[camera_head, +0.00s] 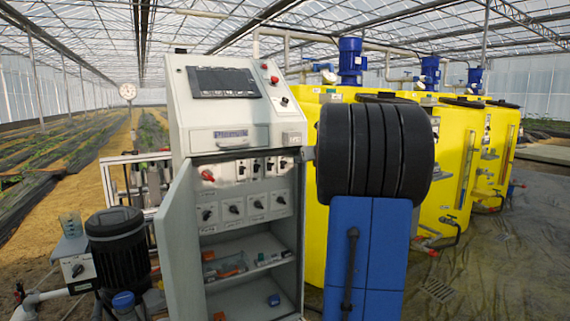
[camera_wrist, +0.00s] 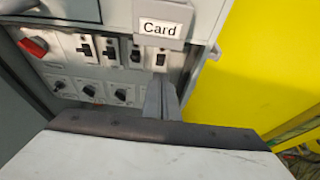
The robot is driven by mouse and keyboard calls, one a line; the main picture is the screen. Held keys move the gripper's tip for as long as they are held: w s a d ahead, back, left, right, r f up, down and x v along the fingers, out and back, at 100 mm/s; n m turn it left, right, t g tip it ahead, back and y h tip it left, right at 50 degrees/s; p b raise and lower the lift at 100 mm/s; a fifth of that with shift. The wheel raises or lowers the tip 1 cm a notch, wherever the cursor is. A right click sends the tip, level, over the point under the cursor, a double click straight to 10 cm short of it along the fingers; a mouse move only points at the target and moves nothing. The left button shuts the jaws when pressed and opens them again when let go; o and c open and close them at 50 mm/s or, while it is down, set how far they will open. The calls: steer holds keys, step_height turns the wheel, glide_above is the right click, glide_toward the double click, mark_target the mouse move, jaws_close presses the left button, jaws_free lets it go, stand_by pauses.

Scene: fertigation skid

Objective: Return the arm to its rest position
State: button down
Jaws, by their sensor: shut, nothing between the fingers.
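My gripper (camera_wrist: 163,98) shows in the wrist view as two grey fingers, shut together and empty. In that view the fingertips lie in front of the lower switch panel, just right of the row of rotary knobs (camera_wrist: 90,90); I cannot tell whether they touch it. Above them is a holder labelled "Card" (camera_wrist: 161,28). In the head view my arm, a black ribbed part over a blue part, stands right of the control cabinet (camera_head: 230,140). My gripper does not show in the head view.
The cabinet door (camera_head: 180,245) stands open at the left. Small items lie on the shelf (camera_head: 250,272) inside. Yellow tanks (camera_head: 455,160) with blue motors stand behind and to the right. Floor is clear at the far right.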

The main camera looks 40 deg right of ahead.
steer(key=s+a+f+n+g+y, duration=0.1)
steer(key=s+a+f+n+y, duration=0.15)
steer(key=a+n, duration=0.8)
steer(key=s+a+f+n+g+y, duration=0.2)
steer(key=a+f+n, duration=0.1)
steer(key=a, duration=1.4)
steer(key=s+a+f+n+g, duration=0.1)
steer(key=s+a+f+n, duration=0.35)
steer(key=a, duration=0.25)
steer(key=s+a+f+n+g, duration=0.2)
steer(key=s+a+f+n, duration=0.1)
steer(key=s+a+n, duration=0.3)
steer(key=s+a+f+n+g, duration=0.1)
steer(key=s+a+f+n, duration=0.2)
steer(key=s+f+n, duration=0.3)
steer(key=s+a+f+n+g+h, duration=0.1)
steer(key=s+a+f+n, duration=0.2)
steer(key=s, duration=1)
step_height(320, 180, down, 3)
steer(key=n, duration=0.5)
steer(key=shift+s+a+n+g, duration=0.2)
steer(key=shift+a+n+g, duration=0.1)
